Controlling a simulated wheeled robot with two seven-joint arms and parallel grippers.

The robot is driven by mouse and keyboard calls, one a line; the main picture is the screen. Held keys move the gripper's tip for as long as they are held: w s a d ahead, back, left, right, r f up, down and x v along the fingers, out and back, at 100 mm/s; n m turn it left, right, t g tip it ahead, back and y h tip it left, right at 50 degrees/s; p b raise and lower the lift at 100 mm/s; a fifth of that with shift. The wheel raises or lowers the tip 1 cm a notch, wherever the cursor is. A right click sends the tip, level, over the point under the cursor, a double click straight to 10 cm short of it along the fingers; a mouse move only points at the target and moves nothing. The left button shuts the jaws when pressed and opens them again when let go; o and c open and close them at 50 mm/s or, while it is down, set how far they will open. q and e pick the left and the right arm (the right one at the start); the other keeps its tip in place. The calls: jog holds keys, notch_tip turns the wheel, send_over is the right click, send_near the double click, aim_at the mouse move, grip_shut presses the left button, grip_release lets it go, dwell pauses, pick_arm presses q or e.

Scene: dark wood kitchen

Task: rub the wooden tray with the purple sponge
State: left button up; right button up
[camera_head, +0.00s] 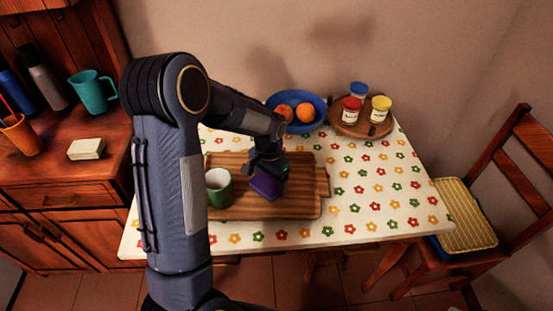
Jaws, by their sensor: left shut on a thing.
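The wooden tray (300,207) lies on the flowered tablecloth in the middle of the view. My left gripper (266,174) points down over the tray and is shut on the purple sponge (264,187). The sponge is at or just above the tray's surface; I cannot tell if it touches. A green mug (218,188) stands on the tray, just left of the sponge. My left arm hides the tray's left end. My right gripper is not in view.
A blue bowl (318,124) with fruit stands behind the tray. A round wooden board (347,128) with several jars is at the back right. The table's right part is clear. A chair (505,205) stands at the right. A wooden cabinet (60,190) is at the left.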

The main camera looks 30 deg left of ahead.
aim_at(269, 180)
pick_arm(q)
notch_tip(269, 180, up, 4)
jog(key=shift+f+p, duration=0.2)
jog(key=shift+p, duration=0.8)
jog(key=shift+r+p, duration=0.55)
jog(key=shift+r, duration=0.15)
jog(key=shift+r+p, duration=1.15)
jog(key=shift+r, duration=0.4)
